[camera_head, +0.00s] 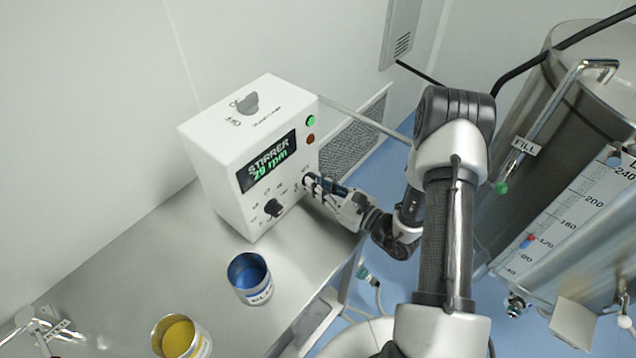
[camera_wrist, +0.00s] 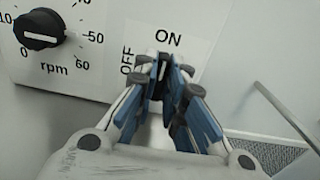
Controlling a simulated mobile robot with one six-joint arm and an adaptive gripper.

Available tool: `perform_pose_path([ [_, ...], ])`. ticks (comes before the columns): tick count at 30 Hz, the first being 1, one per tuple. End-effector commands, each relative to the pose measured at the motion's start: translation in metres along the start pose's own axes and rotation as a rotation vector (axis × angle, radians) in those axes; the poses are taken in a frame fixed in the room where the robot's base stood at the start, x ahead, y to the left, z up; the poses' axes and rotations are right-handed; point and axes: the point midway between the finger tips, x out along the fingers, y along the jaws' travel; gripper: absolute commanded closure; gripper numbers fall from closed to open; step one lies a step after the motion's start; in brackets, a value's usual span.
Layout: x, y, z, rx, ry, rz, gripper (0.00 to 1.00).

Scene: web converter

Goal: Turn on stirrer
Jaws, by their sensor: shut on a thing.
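The white stirrer control box (camera_head: 222,160) stands on a steel bench. Its display (camera_head: 268,160) reads "STIRRER 29 rpm" in lit letters. A green button (camera_head: 311,120) and a red one (camera_head: 311,138) sit on its front. The black rpm knob (camera_head: 273,208) is on the lower front; it also shows in the wrist view (camera_wrist: 38,29), pointing left. My gripper (camera_head: 312,182) is at the front panel, shut on the OFF/ON switch. In the wrist view my fingers (camera_wrist: 162,75) cover most of the switch, between the OFF and ON labels.
A blue-filled can (camera_head: 250,279) and a yellow-filled can (camera_head: 181,337) stand on the bench (camera_head: 205,250) before the box. A tap (camera_head: 30,325) shows at lower left.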

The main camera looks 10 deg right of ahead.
Motion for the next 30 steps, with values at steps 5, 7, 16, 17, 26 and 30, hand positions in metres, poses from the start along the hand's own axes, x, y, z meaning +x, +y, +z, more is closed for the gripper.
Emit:
perform_pose_path([
  [5, -0.0002, 0.0000, -0.0002, 0.034, 0.000, 0.000, 1.00],
  [7, -0.0002, 0.0000, -0.0003, 0.040, 0.000, 0.000, 1.00],
  [16, -0.0002, 0.0001, -0.0004, 0.043, 0.001, 0.000, 1.00],
  [17, -0.0002, 0.0001, -0.0004, 0.043, 0.001, 0.000, 1.00],
  [26, -0.0001, 0.0000, -0.0003, 0.040, 0.000, 0.000, 0.70],
  [30, 0.0000, -0.0001, -0.0002, 0.039, 0.000, 0.000, 0.69],
])
